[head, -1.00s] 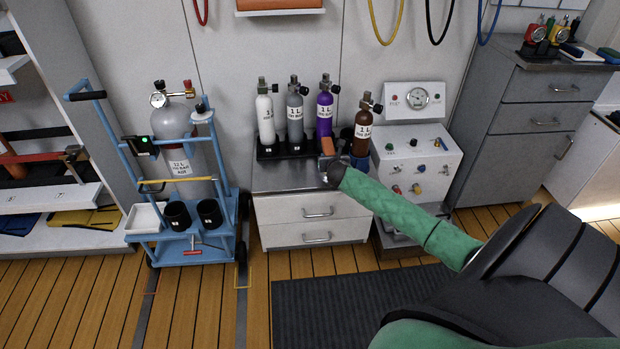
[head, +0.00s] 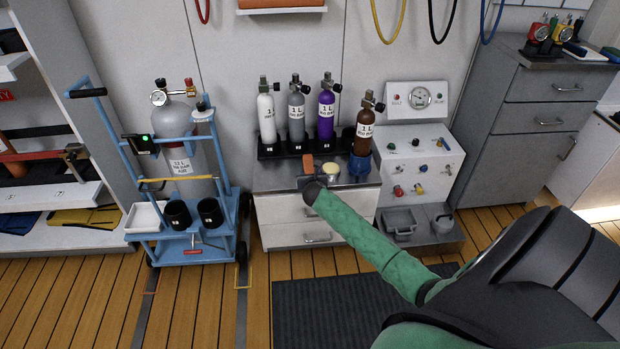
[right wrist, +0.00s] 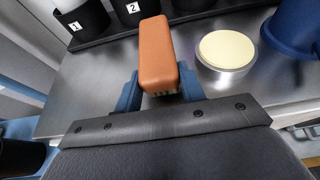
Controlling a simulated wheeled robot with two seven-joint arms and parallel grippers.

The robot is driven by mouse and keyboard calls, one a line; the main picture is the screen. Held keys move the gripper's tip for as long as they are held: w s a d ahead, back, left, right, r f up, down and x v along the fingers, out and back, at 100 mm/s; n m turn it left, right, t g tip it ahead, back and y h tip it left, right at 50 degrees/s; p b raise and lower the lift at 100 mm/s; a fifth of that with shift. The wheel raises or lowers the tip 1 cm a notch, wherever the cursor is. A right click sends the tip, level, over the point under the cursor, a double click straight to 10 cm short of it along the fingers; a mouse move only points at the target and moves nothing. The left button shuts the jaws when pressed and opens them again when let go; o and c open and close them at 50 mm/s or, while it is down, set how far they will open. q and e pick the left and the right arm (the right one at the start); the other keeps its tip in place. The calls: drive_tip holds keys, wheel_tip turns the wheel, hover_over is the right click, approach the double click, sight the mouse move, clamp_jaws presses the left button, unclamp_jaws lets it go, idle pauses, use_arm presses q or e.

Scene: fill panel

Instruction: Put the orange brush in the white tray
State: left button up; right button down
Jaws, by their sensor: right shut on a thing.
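The orange brush (head: 308,163) is held upright in my right gripper (head: 309,179), above the front of the steel counter. The white tray (head: 146,218) sits on the lower shelf of the blue cart at the left, well away from the gripper. My left gripper is not in view.
A tin with a cream top (head: 331,170) and a blue cup (head: 359,165) stand on the counter (head: 272,180). A rack of several cylinders is behind. Two black cups (head: 178,214) stand right of the tray. The cart's blue frame (head: 118,150) rises around it.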

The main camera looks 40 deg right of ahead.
drive_tip(key=shift+f, duration=0.4)
drive_tip(key=shift+f, duration=0.15)
drive_tip(key=c, duration=0.9)
unclamp_jaws()
drive_tip(key=shift+o, duration=0.2)
drive_tip(key=shift+s+a+r, duration=0.2)
drive_tip(key=shift+s+r, duration=0.1)
drive_tip(key=shift+s, duration=0.1)
drive_tip(key=p+v, duration=0.1)
drive_tip(key=v, duration=1)
